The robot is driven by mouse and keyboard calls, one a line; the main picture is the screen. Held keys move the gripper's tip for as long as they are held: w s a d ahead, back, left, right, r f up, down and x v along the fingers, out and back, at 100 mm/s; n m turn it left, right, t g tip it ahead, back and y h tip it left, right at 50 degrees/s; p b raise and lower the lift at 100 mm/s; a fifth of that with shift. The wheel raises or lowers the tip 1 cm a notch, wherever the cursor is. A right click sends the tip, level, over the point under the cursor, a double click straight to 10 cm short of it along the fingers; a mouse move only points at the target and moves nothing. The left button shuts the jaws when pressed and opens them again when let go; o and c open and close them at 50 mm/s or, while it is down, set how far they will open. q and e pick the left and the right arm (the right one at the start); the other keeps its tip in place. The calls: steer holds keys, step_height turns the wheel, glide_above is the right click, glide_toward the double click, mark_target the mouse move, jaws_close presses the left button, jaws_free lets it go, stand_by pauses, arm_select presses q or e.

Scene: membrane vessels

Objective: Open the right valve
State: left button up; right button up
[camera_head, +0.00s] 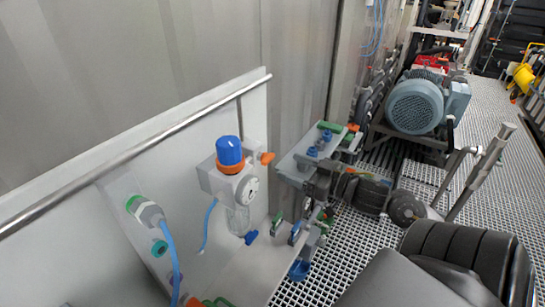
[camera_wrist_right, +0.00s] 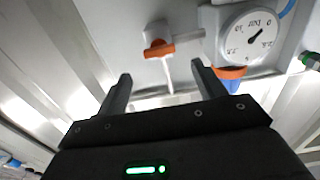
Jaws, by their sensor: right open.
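The right valve is a small valve with an orange handle (camera_head: 267,158) at the right side of the regulator, which has a blue knob (camera_head: 229,151) and an orange ring. In the right wrist view the orange handle (camera_wrist_right: 160,49) lies across a white body, beyond the fingertips and roughly between them. My right gripper (camera_head: 286,176) is in front of the panel, to the right of and a little below the handle. Its two dark fingers (camera_wrist_right: 160,72) are spread and empty, and no contact with the handle shows. My left gripper is out of view.
The round pressure gauge (camera_wrist_right: 248,33) sits close beside the valve. A metal rail (camera_head: 150,135) runs along the panel top. A plate with blue and green fittings (camera_head: 312,147) stands behind my right wrist. A blue-grey motor (camera_head: 415,105) is at the back over grating.

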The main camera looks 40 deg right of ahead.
mark_target(271, 158)
steer(key=p+x, duration=0.1)
steer(key=x, duration=0.4)
steer(key=shift+w+r, duration=0.15)
steer(key=shift+w, duration=0.2)
steer(key=shift+p+x, duration=0.35)
steer(key=shift+x, duration=0.4)
steer(key=c, duration=1)
